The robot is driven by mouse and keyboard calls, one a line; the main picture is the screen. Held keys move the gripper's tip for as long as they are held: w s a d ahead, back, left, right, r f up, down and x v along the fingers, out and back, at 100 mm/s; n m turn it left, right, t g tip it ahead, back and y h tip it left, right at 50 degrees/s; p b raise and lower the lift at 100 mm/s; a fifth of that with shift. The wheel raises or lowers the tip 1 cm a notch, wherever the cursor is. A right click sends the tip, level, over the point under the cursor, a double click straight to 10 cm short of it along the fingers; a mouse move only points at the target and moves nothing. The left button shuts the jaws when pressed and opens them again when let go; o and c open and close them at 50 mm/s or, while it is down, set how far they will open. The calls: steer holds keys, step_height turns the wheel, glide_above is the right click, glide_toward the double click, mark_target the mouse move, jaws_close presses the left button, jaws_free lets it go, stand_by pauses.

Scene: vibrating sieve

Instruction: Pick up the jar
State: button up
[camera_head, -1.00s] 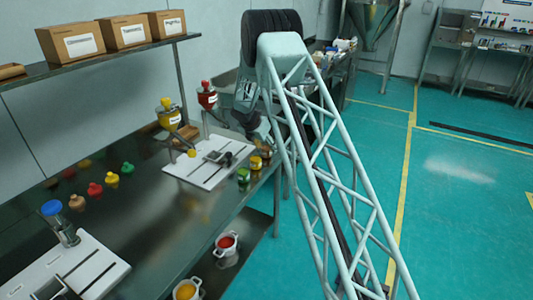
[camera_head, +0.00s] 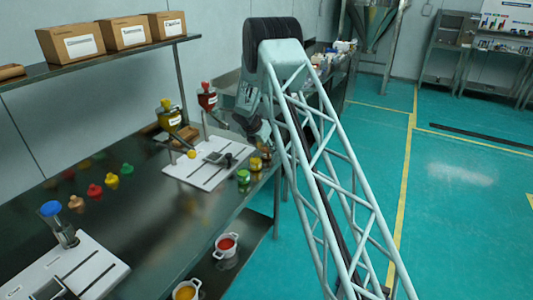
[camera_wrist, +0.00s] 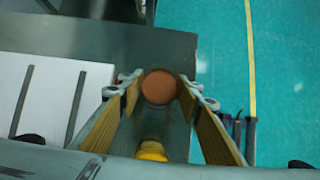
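Several small jars stand near the right edge of the steel table in the head view: a green one (camera_head: 243,176), a yellow one (camera_head: 255,164) and a brown one (camera_head: 265,154). In the wrist view, a jar with a round brown top (camera_wrist: 159,87) is between the fingertips of my gripper (camera_wrist: 158,92). The gripper is open, with narrow gaps showing beside the jar. A yellow jar top (camera_wrist: 151,151) shows below it, between the fingers. In the head view my arm hides most of the gripper. The task does not say which jar is meant.
A white board (camera_head: 185,170) with a fixture lies left of the jars; it also shows in the wrist view (camera_wrist: 30,100). Yellow and red bottles (camera_head: 168,115) stand behind it. Boxes (camera_head: 124,31) sit on a shelf above. Open floor (camera_head: 465,215) lies right of the table.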

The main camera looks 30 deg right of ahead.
steer(key=c, duration=0.4)
steer(key=shift+r, duration=0.15)
step_height(320, 180, up, 10)
steer(key=p, duration=0.2)
steer(key=shift+p, duration=0.35)
stand_by(0.7)
